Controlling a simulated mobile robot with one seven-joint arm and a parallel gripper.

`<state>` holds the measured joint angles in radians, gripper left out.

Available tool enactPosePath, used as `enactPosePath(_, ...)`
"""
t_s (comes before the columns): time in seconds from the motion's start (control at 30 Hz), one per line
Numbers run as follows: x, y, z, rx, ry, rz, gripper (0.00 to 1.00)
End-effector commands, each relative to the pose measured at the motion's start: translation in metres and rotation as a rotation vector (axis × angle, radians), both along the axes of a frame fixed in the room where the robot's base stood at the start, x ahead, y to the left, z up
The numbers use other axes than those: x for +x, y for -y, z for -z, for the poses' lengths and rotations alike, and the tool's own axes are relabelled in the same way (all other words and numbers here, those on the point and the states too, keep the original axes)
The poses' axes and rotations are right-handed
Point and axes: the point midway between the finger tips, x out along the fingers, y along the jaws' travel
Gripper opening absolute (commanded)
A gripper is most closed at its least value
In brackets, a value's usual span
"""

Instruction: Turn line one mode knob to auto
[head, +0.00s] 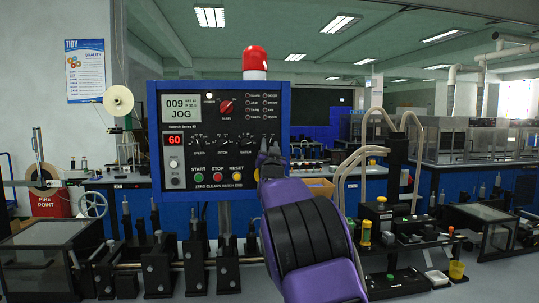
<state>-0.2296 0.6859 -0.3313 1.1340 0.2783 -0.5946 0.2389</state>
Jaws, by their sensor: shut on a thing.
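The blue-framed control panel (285,108) stands upright in front of me. Its display (181,108) reads "009" and "JOG". A red knob (226,107) is at the upper middle of the panel. A row of small dark knobs (222,141) runs across the middle. My gripper (269,146), at the end of a purple and black arm, is at the right end of this row. It is shut on what looks like a small dark knob there, which its fingers hide. I cannot read which way that knob points.
Green, red and yellow buttons (217,176) sit below the knobs, just left of my arm. A red beacon (255,60) tops the panel. A bench machine with pale hoses (417,150) stands to the right. A glass-sided box (45,262) is at the lower left.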

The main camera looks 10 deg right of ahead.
Motion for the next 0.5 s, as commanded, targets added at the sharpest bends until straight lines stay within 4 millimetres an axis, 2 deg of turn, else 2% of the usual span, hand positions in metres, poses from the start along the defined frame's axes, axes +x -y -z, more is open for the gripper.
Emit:
enactPosePath(0.03, -0.0002, 0.0017, 0.0062, -0.043, 0.002, 0.001, 0.0)
enactPosePath(0.5, 0.0001, 0.0049, 0.0005, -0.481, -0.002, 0.002, 0.0)
